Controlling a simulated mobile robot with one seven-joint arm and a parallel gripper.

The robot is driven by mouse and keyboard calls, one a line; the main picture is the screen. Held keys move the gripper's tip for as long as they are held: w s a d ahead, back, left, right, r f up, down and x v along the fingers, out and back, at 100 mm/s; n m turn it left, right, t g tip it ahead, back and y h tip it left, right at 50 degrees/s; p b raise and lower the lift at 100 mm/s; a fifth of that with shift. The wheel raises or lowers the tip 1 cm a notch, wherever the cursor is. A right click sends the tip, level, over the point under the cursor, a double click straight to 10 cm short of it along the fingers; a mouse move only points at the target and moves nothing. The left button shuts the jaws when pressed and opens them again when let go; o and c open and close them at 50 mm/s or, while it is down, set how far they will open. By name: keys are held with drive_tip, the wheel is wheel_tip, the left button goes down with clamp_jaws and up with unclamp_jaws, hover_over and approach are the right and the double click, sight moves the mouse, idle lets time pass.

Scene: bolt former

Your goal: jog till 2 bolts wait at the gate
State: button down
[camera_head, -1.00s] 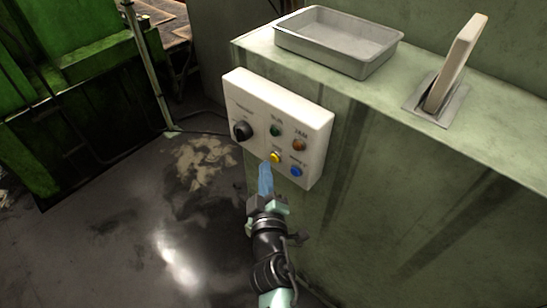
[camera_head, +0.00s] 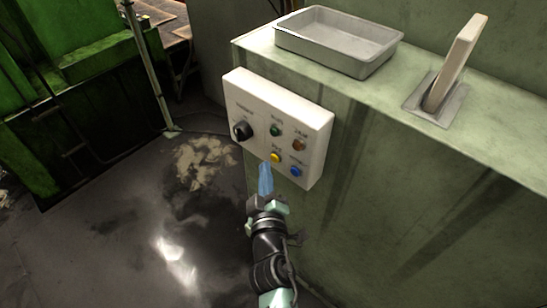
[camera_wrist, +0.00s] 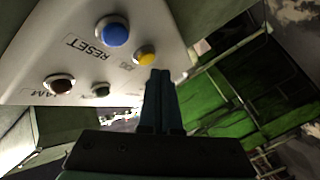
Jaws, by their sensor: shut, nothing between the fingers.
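A white control panel (camera_head: 280,118) is mounted on the side of a pale green cabinet. It carries a black knob (camera_head: 242,130), a green lamp (camera_head: 275,130), an amber-brown lamp (camera_head: 299,145), a yellow button (camera_head: 276,156) and a blue button (camera_head: 296,172). In the wrist view the blue button (camera_wrist: 113,31) is by the word RESET, and the yellow button (camera_wrist: 146,56) is just beyond my fingertips. My gripper (camera_head: 265,166) is shut and empty, its blue fingers pointing at the panel just below the yellow button. Contact with the button cannot be told. No bolts or gate can be made out.
An empty-looking grey tray (camera_head: 338,44) sits on the cabinet top (camera_head: 420,75). A tilted lever or plate in a metal slot (camera_head: 455,65) stands to its right. Green machinery (camera_head: 85,80) is at the left. The stained floor (camera_head: 120,225) between is clear.

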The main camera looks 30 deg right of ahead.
drive_tip(key=shift+w+d, duration=0.15)
drive_tip(key=shift+d, duration=0.25)
